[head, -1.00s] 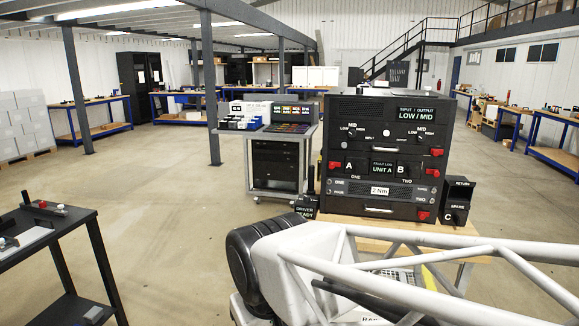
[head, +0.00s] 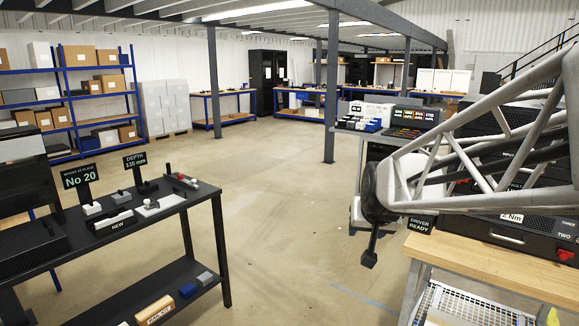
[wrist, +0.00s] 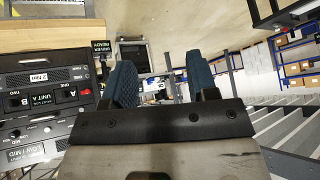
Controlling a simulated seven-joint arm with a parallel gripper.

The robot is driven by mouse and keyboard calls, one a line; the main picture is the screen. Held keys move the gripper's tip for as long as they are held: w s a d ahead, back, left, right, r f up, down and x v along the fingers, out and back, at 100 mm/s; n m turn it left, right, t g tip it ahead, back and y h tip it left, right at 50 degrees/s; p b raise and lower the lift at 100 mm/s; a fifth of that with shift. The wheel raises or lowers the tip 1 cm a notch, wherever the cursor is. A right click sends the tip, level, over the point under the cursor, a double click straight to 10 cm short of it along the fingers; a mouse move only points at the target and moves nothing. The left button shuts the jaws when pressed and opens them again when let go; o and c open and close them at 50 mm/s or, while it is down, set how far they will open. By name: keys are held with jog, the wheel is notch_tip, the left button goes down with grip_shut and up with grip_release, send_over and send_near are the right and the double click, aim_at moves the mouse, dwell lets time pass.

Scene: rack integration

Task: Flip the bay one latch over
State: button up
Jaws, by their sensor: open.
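The black rack unit (head: 480,250) stands on a wooden-topped bench at the right in the head view, mostly hidden behind my arm. In the wrist view the rack face (wrist: 40,105) appears upside down at the left. A red latch (wrist: 86,92) sits on it beside the letter A and near the ONE label; its exact position is too small to tell. My gripper (wrist: 162,82) is open and empty, its two blue fingers spread, to the right of the rack face in the wrist view. In the head view a dark fingertip (head: 369,259) hangs left of the bench, apart from the rack.
The DRIVER READY sign (head: 420,224) stands at the bench's left corner. A grey trolley (head: 372,165) with bins is behind my arm. A black table (head: 150,222) with small tools and signs is at the left. Open floor lies between.

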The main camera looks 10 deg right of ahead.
jog(key=w+d+m+t+h, duration=0.4)
jog(key=w+d, duration=1.8)
jog(key=w, duration=0.1)
jog(key=w+d+f+m+h, duration=0.1)
jog(key=w+d+f+h, duration=0.1)
jog(key=d, duration=0.7)
jog(key=w+d+f+m+t+h, duration=0.1)
jog(key=w+d+f+m+h, duration=0.1)
jog(key=d, duration=0.7)
jog(key=w+d+f+m+h, duration=0.2)
jog(key=w+d+f+h, duration=0.1)
jog(key=d, duration=0.6)
jog(key=shift+w+d+h, duration=0.15)
jog(key=shift+w+h, duration=0.1)
jog(key=shift+h, duration=0.25)
jog(key=shift+w, duration=0.1)
jog(key=shift+x, duration=3.8)
jog(key=shift+r, duration=0.1)
